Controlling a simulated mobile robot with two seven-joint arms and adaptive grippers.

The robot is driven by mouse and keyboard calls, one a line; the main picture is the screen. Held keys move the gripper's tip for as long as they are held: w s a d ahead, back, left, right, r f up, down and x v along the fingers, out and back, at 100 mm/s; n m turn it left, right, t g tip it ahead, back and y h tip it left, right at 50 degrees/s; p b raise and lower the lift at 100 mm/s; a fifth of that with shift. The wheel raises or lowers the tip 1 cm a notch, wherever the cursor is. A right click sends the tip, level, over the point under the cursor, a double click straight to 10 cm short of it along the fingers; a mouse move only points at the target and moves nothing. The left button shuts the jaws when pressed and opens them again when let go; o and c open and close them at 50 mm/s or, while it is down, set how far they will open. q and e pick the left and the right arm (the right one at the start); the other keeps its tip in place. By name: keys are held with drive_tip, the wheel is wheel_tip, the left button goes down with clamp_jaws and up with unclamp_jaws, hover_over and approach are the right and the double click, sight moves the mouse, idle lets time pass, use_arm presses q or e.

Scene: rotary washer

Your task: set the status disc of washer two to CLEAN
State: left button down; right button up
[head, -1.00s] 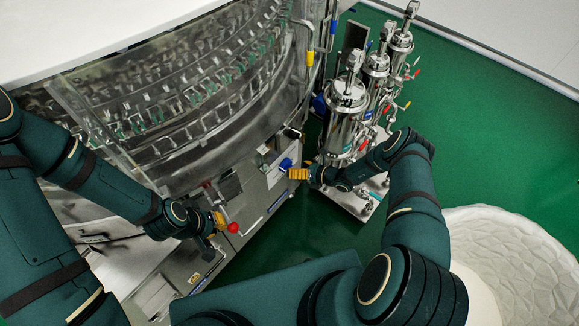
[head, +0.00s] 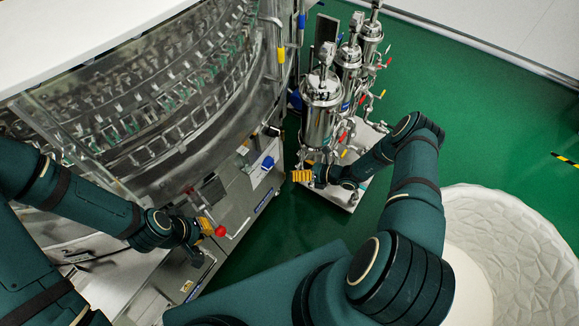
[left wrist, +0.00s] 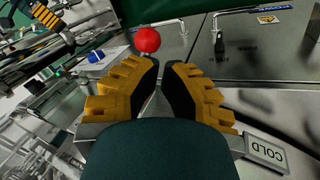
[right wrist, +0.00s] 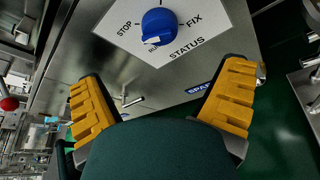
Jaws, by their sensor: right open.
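The status disc is a blue knob (right wrist: 160,25) on a white plate (right wrist: 215,25) marked STOP, FIX and STATUS in the right wrist view. The plate's top is cut off, and I see no CLEAN mark. A pale mark shows on the knob's lower edge; its setting is unclear. The knob (head: 267,163) is on the washer's front panel in the head view. My right gripper (right wrist: 160,88) is open and empty, apart from the knob and to its right in the head view (head: 300,176). My left gripper (left wrist: 163,66) has its fingertips close together near a red ball (left wrist: 148,40); I cannot tell whether it holds anything.
The red ball (head: 220,231) sits on a metal lever at the panel. Steel vessels (head: 321,110) with pipes and coloured handles stand right of the washer. A COLD label (left wrist: 266,152) shows in the left wrist view. Green floor (head: 440,70) is open at the right.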

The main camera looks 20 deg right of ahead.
sight(270, 166)
drive_tip(key=s+a+f+n+t+h+p, duration=0.2)
drive_tip(key=s+f+n+t+p, duration=0.15)
drive_tip(key=n+t, duration=0.2)
drive_tip(key=shift+m+t, duration=0.25)
drive_tip(key=shift+m, duration=0.2)
drive_tip(key=b+x, duration=0.2)
drive_tip(key=x, duration=0.4)
drive_tip(key=b+x, duration=0.1)
drive_tip(key=x, duration=0.6)
drive_tip(key=shift+a+f+b, duration=0.15)
drive_tip(key=shift+f+b, duration=0.1)
drive_tip(key=shift+b, duration=0.15)
drive_tip(key=shift+c, duration=0.2)
drive_tip(key=c, duration=1.2)
